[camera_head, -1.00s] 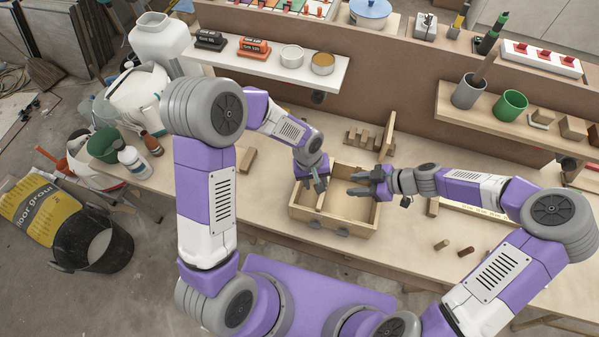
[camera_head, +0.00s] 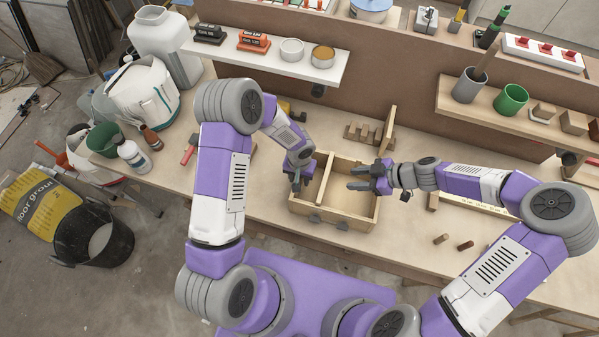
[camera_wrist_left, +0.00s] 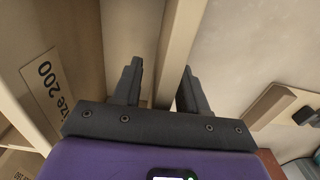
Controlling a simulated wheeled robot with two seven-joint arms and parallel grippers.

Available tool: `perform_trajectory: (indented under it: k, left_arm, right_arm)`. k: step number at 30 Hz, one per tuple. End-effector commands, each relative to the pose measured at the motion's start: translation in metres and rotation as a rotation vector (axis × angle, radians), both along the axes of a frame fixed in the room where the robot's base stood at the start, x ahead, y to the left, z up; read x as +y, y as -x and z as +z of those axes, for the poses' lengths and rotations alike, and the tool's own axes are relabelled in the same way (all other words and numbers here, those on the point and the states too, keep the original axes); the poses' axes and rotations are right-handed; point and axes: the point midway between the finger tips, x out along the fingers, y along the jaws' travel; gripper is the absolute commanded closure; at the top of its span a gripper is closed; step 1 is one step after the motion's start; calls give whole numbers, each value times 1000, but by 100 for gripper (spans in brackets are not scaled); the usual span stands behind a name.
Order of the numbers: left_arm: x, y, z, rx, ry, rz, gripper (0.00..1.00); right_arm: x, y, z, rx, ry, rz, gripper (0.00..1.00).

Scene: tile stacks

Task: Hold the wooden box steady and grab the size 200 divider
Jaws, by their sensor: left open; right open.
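The wooden box (camera_head: 358,221) stands on the workbench with an upright divider (camera_head: 324,182) between its compartments. My left gripper (camera_head: 296,184) is open at the box's left wall. In the left wrist view, the open left gripper (camera_wrist_left: 160,88) has a pale wooden wall (camera_wrist_left: 182,42) between its fingers, with no clear grip on it. A wooden piece labelled "size 200" (camera_wrist_left: 48,88) shows at the left of that view; the label is unreadable in the head view. My right gripper (camera_head: 358,178) is open and empty above the box's right compartment.
A notched wooden rack (camera_head: 360,134) and an upright board (camera_head: 390,128) stand behind the box. A white shelf (camera_head: 265,62) hangs at the back left. The bench in front of the pegs is clear.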

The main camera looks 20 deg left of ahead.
Motion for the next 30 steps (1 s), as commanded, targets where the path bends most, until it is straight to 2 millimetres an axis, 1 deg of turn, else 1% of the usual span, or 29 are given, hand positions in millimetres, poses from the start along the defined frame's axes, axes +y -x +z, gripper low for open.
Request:
perform_trajectory:
  k: [3, 9, 11, 15, 18, 30]
  left_arm:
    - [0, 0, -4, 0, 0, 1, 57]
    - [0, 0, -4, 0, 0, 1, 57]
    - [0, 0, -4, 0, 0, 1, 65]
    - [0, 0, -4, 0, 0, 1, 87]
    - [0, 0, -4, 0, 0, 1, 100]
    - [0, 0, -4, 0, 0, 1, 100]
  right_arm:
    - [0, 0, 0, 0, 0, 0, 57]
    - [0, 0, 0, 0, 0, 0, 57]
    - [0, 0, 0, 0, 0, 0, 57]
    - [0, 0, 0, 0, 0, 0, 57]
    - [0, 0, 0, 0, 0, 0, 57]
    - [0, 0, 0, 0, 0, 0, 57]
